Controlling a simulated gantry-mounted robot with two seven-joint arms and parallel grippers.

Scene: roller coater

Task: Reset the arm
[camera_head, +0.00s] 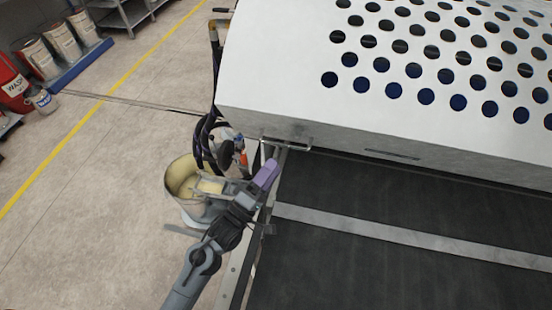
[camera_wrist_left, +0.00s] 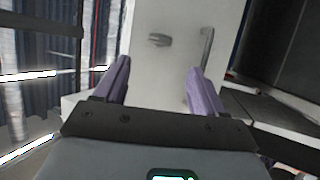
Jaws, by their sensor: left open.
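My left arm comes up from the bottom of the head view, slightly left of centre. Its left gripper (camera_head: 268,172) has purple fingers and is close to the front left corner of the white perforated cover (camera_head: 300,108), just below a metal bar handle (camera_head: 290,143). In the left wrist view the two purple fingers (camera_wrist_left: 157,75) are spread with nothing between them. Beyond them is a pale panel (camera_wrist_left: 150,75) with a dark knob (camera_wrist_left: 160,40) and an upright handle (camera_wrist_left: 206,48). I cannot tell from these views whether the gripper touches the machine. My right gripper is not in view.
A dark conveyor bed (camera_head: 390,200) with a pale strip (camera_head: 410,236) fills the lower right. An open bucket (camera_head: 181,178) and hanging hoses (camera_head: 203,140) stand close beside my left arm. Cans (camera_head: 62,40) and a red drum (camera_head: 10,85) are far left. The floor between is clear.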

